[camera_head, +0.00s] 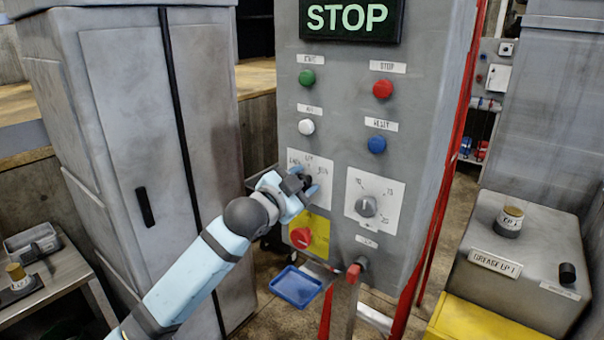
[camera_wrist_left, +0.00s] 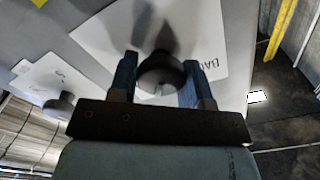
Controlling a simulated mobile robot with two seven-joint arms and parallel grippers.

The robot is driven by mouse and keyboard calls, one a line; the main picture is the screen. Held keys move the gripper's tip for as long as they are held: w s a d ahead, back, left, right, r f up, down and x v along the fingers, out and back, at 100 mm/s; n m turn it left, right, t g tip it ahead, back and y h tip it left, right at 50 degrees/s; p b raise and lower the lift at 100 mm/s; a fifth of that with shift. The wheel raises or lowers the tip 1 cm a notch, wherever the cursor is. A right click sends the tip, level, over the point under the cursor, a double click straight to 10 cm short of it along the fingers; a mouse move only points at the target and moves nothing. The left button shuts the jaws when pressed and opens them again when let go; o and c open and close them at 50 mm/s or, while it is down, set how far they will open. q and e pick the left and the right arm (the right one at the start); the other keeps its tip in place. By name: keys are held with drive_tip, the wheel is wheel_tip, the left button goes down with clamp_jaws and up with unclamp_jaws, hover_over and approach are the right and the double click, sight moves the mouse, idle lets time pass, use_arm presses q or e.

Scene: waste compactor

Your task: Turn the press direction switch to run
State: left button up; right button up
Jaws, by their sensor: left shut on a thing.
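The press direction switch is a dark round knob (camera_wrist_left: 161,74) on a white plate (camera_head: 318,166) on the grey control panel. In the head view the plate's small lettering is hard to read, and my gripper covers much of the knob. My left gripper (camera_head: 304,183) comes in from the lower left and is shut on the knob. In the left wrist view its two blue fingers (camera_wrist_left: 160,84) sit one on each side of the knob. The knob's pointer is hidden, so I cannot tell its setting. My right gripper is in neither view.
A second dial (camera_head: 366,206) sits right of the switch, with a red knob on a yellow plate (camera_head: 318,236) below. Green (camera_head: 307,77), red (camera_head: 383,89), white (camera_head: 306,127) and blue (camera_head: 377,144) buttons are above. A lit STOP sign (camera_head: 351,18) tops the panel.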

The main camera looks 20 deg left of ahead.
use_arm(q)
drive_tip(key=shift+m+p, duration=0.5)
drive_tip(key=shift+m, duration=0.7)
drive_tip(key=o, duration=0.8)
drive_tip(key=shift+o, duration=0.5)
drive_tip(key=shift+s, duration=0.1)
drive_tip(key=b+v, duration=0.2)
drive_tip(key=v, duration=1.1)
drive_tip(key=shift+s, duration=0.35)
